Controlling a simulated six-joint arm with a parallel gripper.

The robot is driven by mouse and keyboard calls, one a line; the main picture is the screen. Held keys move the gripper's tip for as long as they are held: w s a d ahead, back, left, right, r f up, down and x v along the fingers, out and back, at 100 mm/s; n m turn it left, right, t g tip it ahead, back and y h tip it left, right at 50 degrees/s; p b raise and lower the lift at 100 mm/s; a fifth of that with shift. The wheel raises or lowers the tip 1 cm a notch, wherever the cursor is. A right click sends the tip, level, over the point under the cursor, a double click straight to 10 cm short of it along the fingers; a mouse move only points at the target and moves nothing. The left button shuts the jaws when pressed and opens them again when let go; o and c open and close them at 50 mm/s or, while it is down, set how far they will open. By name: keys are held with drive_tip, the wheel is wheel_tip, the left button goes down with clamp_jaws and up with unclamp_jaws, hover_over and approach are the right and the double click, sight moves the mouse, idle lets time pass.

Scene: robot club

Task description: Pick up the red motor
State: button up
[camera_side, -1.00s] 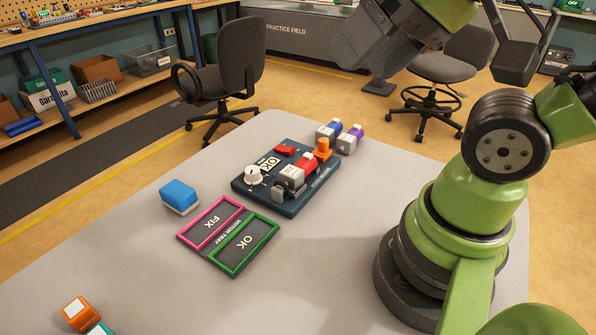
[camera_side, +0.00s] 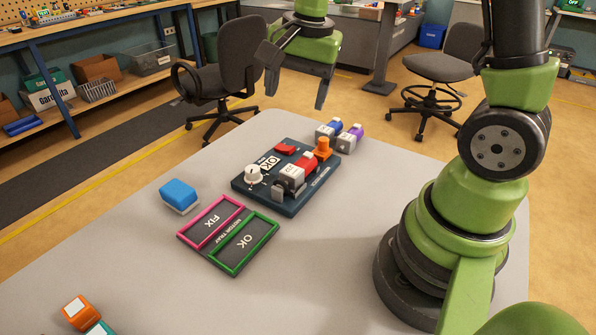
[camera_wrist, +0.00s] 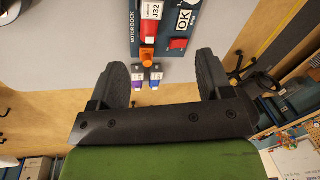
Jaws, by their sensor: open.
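The red motor (camera_side: 307,162), with a white labelled end, sits in the dark blue motor dock (camera_side: 262,190), its white end by a grey clamp-like part. In the wrist view the motor (camera_wrist: 150,28) shows its J32 label near the top edge. My gripper (camera_side: 297,98) is open and empty, high above the table's far side and apart from the motor. In the wrist view its two dark fingers (camera_wrist: 162,66) are spread wide, with the motor beyond their tips.
An orange part (camera_side: 323,146) stands at the motor's far end. Blue and purple motors (camera_side: 346,140) lie just behind the dock. A white knob (camera_side: 254,175) and red switch (camera_side: 285,148) are on it.

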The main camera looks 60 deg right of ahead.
drive_tip(key=d+f+m, duration=0.1)
drive_tip(key=f, duration=0.1)
drive_tip(key=w+d+f+m+g, duration=0.1)
drive_tip(key=f, duration=0.2)
drive_tip(key=w+f+m+g, duration=0.1)
drive_tip(key=f, duration=0.2)
drive_tip(key=shift+w+d, duration=0.1)
drive_tip(key=shift+d, duration=0.3)
hover_over(296, 166)
drive_tip(key=shift+m, duration=0.3)
wheel_tip(296, 166, down, 4)
drive_tip(key=shift+f, duration=0.25)
wheel_tip(296, 166, down, 6)
drive_tip(key=shift+r, duration=0.15)
drive_tip(key=c, duration=1.1)
drive_tip(key=shift+c, duration=0.2)
